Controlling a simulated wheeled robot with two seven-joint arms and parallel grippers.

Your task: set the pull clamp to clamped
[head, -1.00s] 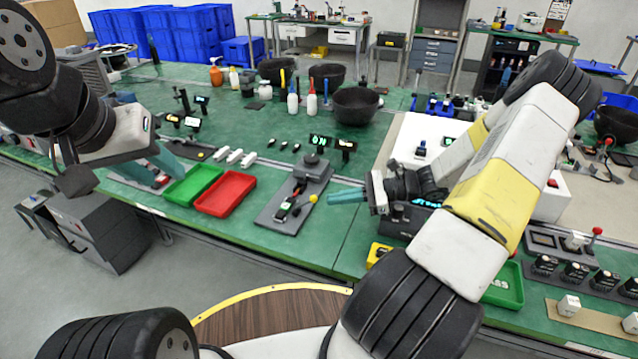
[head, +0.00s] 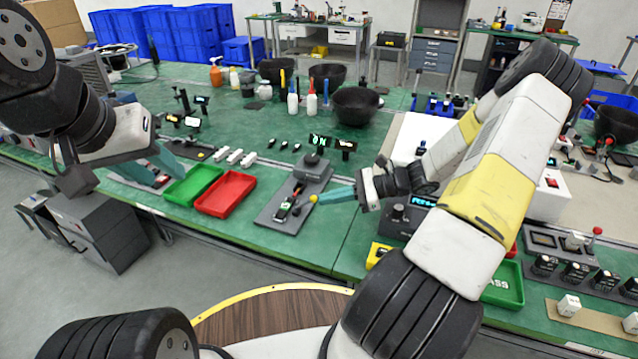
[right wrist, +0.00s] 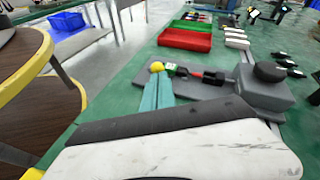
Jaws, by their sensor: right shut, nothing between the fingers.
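The pull clamp (head: 287,208) lies on a grey plate (head: 270,219) on the green table. It has a red and black body and a lever ending in a yellow ball knob (head: 313,198). In the right wrist view the knob (right wrist: 157,67) sits at the tips of my right gripper (right wrist: 157,88). My right gripper (head: 325,197) is shut with nothing between its teal fingers. Its tips are at the knob's right side; I cannot tell whether they touch. My left gripper (head: 168,162) is away to the left near the green tray; its finger gap is unclear.
A grey block with a black knob (head: 313,168) stands at the back of the plate. A green tray (head: 208,170) and a red tray (head: 253,180) lie to the left. A black display box (head: 405,217) stands right of my right gripper. Bowls and bottles stand behind.

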